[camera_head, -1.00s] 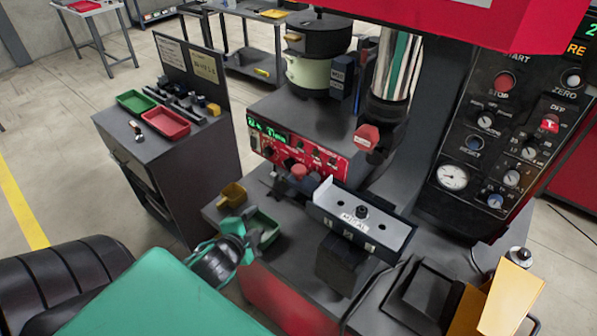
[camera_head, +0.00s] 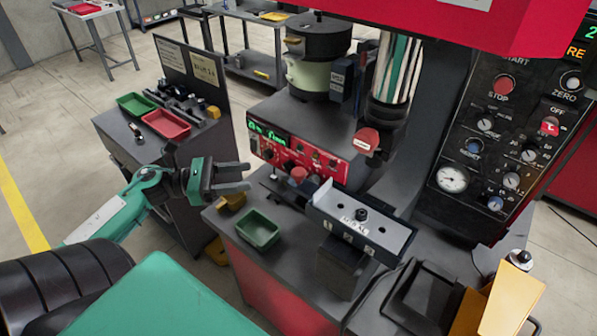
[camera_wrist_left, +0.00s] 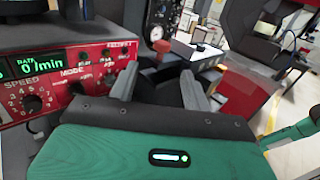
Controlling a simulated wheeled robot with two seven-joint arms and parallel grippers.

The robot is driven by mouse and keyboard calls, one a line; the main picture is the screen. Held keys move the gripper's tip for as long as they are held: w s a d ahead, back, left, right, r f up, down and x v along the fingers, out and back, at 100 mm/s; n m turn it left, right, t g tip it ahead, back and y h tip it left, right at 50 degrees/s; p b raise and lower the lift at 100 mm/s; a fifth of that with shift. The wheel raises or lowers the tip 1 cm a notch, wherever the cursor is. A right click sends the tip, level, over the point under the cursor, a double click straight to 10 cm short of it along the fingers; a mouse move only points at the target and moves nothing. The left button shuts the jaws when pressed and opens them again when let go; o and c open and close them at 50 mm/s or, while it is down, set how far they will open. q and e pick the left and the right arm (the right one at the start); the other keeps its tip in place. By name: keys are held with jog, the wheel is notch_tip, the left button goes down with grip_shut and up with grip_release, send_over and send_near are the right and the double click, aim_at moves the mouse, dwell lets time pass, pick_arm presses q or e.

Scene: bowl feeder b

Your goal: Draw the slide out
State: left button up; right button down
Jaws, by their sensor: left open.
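A grey metal channel-shaped slide (camera_head: 385,236) with a white label and a black knob (camera_head: 361,215) on top sits on a dark block in the middle of the machine table. It also seems to show in the left wrist view (camera_wrist_left: 197,49), beyond the fingers. My left gripper (camera_head: 246,177) is open and empty, left of the slide and clear of it, in front of the red control panel (camera_head: 300,153). In the left wrist view its two fingers (camera_wrist_left: 160,84) stand apart with nothing between them. My right gripper is not seen.
A yellow box (camera_head: 497,300) stands at front right.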

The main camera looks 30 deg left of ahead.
aim_at(299, 171)
pick_arm(q)
jog(key=shift+m+g, duration=0.3)
jog(key=shift+m, duration=0.1)
jog(key=p+x, duration=0.2)
jog(key=x, duration=0.2)
jog(key=p+x, duration=0.2)
jog(key=x, duration=0.2)
jog(key=p+x, duration=0.2)
jog(key=x, duration=0.2)
jog(key=shift+d+r, duration=0.15)
jog(key=shift+r, duration=0.1)
jog(key=shift+w+d+f, duration=0.15)
jog(key=shift+w+d, duration=0.35)
jog(key=shift+d, duration=0.05)
grip_shut()
